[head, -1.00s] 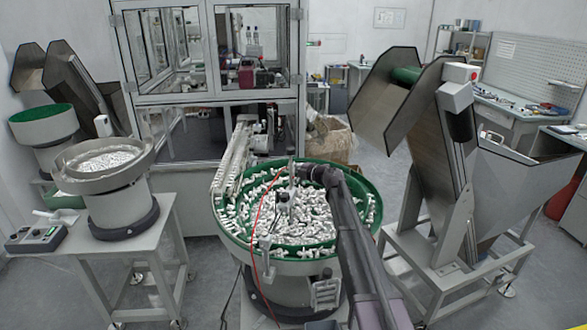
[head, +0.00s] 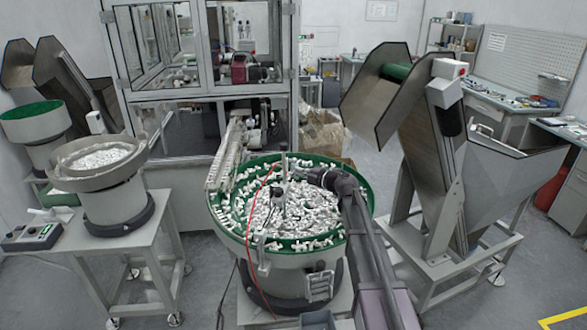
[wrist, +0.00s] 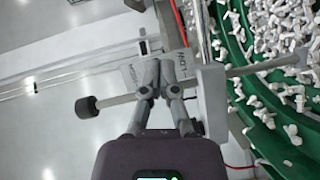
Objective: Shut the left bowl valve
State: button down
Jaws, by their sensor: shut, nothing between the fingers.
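In the wrist view my gripper (wrist: 158,72) is shut and empty. A thin grey rod with a dark round knob (wrist: 86,106) passes by the fingers, looking like a valve lever. The fingers overlap the rod in the picture; I cannot tell whether they touch it. A pale upright plate (wrist: 212,102) stands just right of the fingers, with the rod showing again beyond it. A green-lined bowl full of white parts (wrist: 245,70) lies to the right.
A red hose (head: 250,215) hangs over the middle bowl's front. A steel bowl (head: 112,198) stands on a table at left, with a green-lined bowl (head: 36,130) behind. A hopper with conveyor (head: 440,150) stands at right. A glazed cabinet (head: 205,60) closes the back.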

jog(key=shift+v, duration=0.8)
jog(key=shift+a, duration=0.15)
jog(key=c, duration=0.8)
grip_release()
jog(key=shift+o, duration=1)
jog(key=shift+w+f, duration=0.1)
jog(key=shift+w, duration=0.15)
jog(key=m+g+y+b, duration=0.5)
jog(key=m+g+y, duration=0.1)
jog(key=m+g, duration=0.45)
send_near(293, 161)
jog(key=shift+d+f+m+t, duration=0.15)
jog(key=shift+d+m+t, duration=0.25)
jog(key=shift+d, duration=0.6)
jog(key=shift+a, duration=0.15)
jog(key=a, duration=0.4)
jog(key=w+a, duration=0.1)
jog(key=a, duration=0.8)
jog(key=shift+w+a, duration=0.15)
jog(key=shift+a, duration=0.1)
